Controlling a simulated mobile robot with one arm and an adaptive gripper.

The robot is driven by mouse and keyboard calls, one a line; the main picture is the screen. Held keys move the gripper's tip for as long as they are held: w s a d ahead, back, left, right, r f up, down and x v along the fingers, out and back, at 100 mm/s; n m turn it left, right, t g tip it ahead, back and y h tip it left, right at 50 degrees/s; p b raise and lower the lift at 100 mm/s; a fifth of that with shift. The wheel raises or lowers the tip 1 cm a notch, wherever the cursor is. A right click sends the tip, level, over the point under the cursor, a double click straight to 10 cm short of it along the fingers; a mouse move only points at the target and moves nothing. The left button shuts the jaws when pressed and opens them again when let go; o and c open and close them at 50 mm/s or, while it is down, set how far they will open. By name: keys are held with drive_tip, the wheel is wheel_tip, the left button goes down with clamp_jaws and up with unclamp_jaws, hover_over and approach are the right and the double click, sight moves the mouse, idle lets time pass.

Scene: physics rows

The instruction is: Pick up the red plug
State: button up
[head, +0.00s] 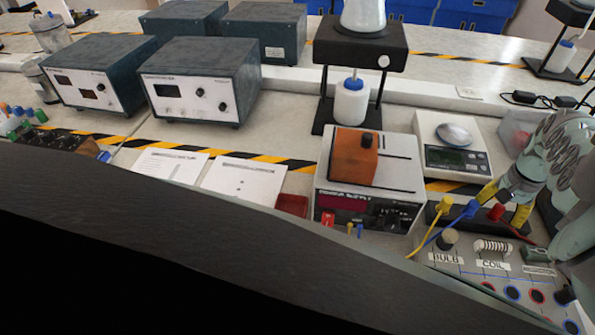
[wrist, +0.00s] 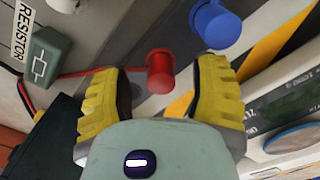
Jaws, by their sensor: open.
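The red plug (wrist: 160,68) stands between my two yellow fingertips in the wrist view, with a visible gap on each side. A red wire runs left from it behind the left finger. In the head view the red plug (head: 496,212) shows between the yellow fingers, on the dark strip at the back of the circuit board. My gripper (wrist: 162,82) is open around the plug and holds nothing. In the head view my gripper (head: 504,203) comes in from the right, low over the board.
A blue plug (wrist: 216,22) stands close beyond my right finger; a yellow plug (head: 445,205) is farther left. A resistor block (wrist: 40,57) sits at the wrist view's left. A balance (head: 455,150) and an orange block (head: 354,157) on an instrument stand behind and left.

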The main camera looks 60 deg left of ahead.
drive_tip(key=shift+a+f, duration=0.1)
drive_tip(key=shift+f, duration=0.25)
drive_tip(key=shift+o, duration=0.2)
clamp_jaws()
